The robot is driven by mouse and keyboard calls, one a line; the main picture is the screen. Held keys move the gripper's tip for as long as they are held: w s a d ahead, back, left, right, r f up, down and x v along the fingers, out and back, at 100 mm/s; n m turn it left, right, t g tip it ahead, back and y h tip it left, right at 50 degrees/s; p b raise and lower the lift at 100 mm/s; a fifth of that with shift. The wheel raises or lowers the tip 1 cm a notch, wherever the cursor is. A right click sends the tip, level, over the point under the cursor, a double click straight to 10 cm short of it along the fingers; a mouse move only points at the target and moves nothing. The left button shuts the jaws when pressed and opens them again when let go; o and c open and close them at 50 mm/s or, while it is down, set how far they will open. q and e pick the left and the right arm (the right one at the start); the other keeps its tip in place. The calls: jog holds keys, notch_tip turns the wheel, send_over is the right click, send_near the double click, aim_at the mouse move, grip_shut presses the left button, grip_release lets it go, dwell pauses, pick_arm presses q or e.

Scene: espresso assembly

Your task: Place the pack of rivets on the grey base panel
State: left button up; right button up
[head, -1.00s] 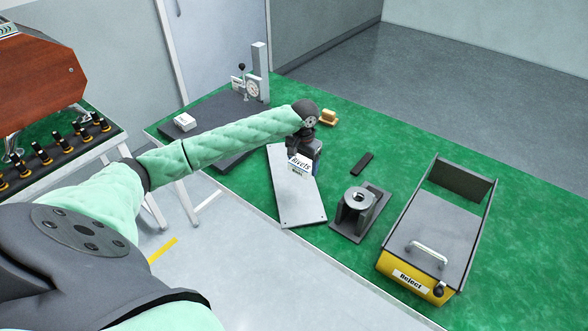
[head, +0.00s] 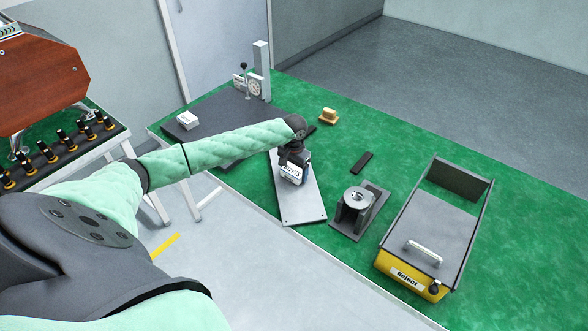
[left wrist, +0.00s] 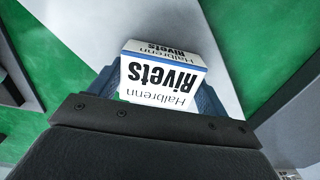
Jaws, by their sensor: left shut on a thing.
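The pack of rivets (head: 290,173) is a small white box with a blue stripe and black "Rivets" lettering. It also shows upside down in the left wrist view (left wrist: 160,75). My left gripper (head: 293,164) is shut on it, with blue fingers on both sides of the box. The grey base panel (head: 303,204) is a long light plate on the green table. The pack is over the panel's middle part in the head view. I cannot tell whether its underside touches the panel. My right gripper is not in view.
A dark fixture with a round metal part (head: 357,200) stands right of the panel. A yellow "Reject" bin (head: 410,280) is further right. A small black block (head: 362,162) and a tan brush-like item (head: 328,115) lie behind. A dial gauge stand (head: 262,72) is at the back left.

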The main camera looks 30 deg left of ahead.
aim_at(294, 169)
pick_arm(q)
jog(key=o, duration=1.1)
jog(key=shift+c, duration=0.2)
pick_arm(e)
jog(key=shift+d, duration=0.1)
pick_arm(q)
jog(key=shift+r, duration=0.1)
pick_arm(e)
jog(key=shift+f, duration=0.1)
pick_arm(q)
jog(key=shift+r, duration=0.35)
notch_tip(294, 169, up, 11)
jog(key=b, duration=0.3)
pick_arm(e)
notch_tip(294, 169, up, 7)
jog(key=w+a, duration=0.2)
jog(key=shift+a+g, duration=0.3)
